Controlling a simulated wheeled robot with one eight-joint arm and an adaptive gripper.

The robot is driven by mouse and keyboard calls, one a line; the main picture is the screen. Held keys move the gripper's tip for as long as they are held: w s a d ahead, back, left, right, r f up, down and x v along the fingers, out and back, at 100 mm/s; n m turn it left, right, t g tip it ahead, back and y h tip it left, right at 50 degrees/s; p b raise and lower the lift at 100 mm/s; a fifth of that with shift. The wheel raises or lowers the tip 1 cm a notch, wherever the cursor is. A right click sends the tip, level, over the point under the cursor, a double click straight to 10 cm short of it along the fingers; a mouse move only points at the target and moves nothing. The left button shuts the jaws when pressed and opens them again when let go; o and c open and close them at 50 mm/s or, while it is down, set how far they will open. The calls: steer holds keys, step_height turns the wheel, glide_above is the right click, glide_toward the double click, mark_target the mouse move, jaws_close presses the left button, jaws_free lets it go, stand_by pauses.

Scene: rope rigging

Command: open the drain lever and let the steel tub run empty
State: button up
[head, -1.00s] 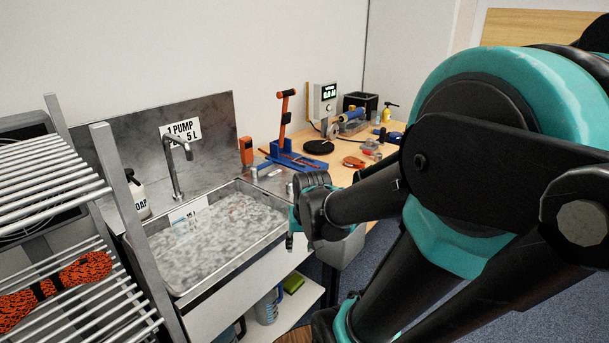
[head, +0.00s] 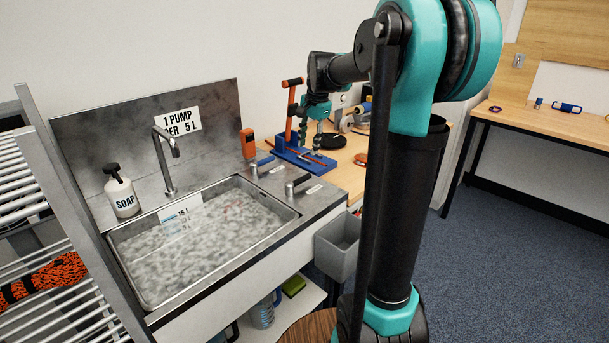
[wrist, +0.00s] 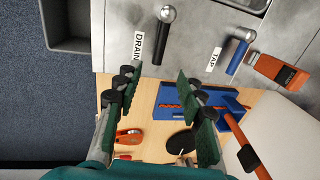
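The steel tub (head: 225,261) is filled with grey, cloudy water and a rope-like reddish patch shows in it. The drain lever (head: 293,187) stands on the counter right of the tub; in the wrist view the dark lever (wrist: 157,32) has a round metal end and a DRAIN label beside it. The blue tap lever (head: 262,164) is behind it; it also shows in the wrist view (wrist: 239,55) by a TAP label. My gripper (head: 318,112) is raised over the bench beyond the levers. In the wrist view its fingers (wrist: 157,92) are apart and empty, clear of both levers.
An orange device (head: 247,144) stands behind the tap lever. A blue stand with an orange handle (head: 300,158) is on the wooden bench under my gripper. A soap bottle (head: 122,192) and faucet (head: 165,160) are behind the tub. A grey bin (head: 338,247) hangs at the counter's right end.

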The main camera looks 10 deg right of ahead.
mark_target(302, 177)
steer(key=f, duration=0.4)
steer(key=w+a+f, duration=0.1)
steer(key=f, duration=0.3)
steer(key=w+f, duration=0.1)
steer(key=f, duration=0.4)
steer(key=shift+a, duration=0.35)
steer(key=shift+c, duration=0.6)
jaws_close()
